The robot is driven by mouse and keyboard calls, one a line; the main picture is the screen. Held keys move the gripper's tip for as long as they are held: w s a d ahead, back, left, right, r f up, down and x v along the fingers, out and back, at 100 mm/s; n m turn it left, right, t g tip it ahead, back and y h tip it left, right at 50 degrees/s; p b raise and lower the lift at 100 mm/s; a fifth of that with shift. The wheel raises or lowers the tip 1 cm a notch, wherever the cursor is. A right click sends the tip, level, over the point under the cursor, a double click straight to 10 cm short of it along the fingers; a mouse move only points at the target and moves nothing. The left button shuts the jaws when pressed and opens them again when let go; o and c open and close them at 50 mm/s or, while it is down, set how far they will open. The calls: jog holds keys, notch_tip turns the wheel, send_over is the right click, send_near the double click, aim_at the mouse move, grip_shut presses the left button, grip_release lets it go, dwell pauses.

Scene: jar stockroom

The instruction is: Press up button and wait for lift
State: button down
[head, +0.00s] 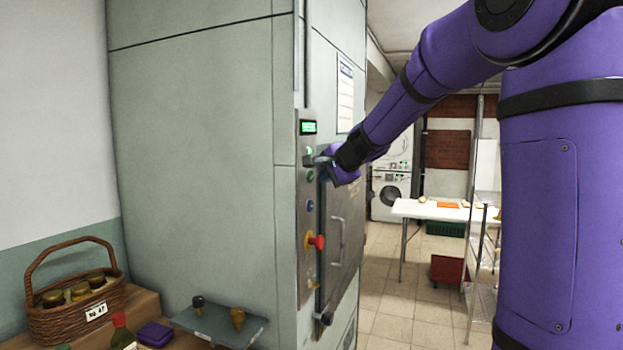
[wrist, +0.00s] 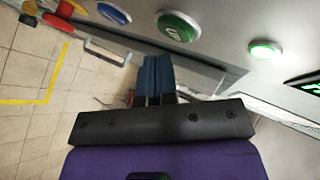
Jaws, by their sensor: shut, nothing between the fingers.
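The lift's steel control panel (head: 304,270) is on the front edge of the grey-green cabinet. The green UP button (wrist: 178,27) shows its label in the wrist view; in the head view the green button (head: 310,175) sits just below my gripper. A lit green button (wrist: 265,50) is between it and the green display (head: 308,127), whose text I cannot read. My gripper (head: 311,160) is shut and empty close to the panel. Its blue fingers (wrist: 152,82) also show in the wrist view; I cannot tell whether they touch the panel. The lift door (head: 345,225) looks closed.
A blue button (head: 310,206) and a red-and-yellow knob (head: 316,242) are lower on the panel. The door handle (head: 338,242) sticks out. A basket of jars (head: 75,308) stands at the left. A white table (head: 425,208) and wire rack (head: 480,250) are behind, with open tiled floor between.

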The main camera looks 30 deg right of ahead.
jog(key=shift+w+a, duration=0.1)
jog(key=shift+w, duration=0.05)
dwell(0.7)
jog(key=shift+w+a, duration=0.15)
jog(key=shift+w, duration=0.05)
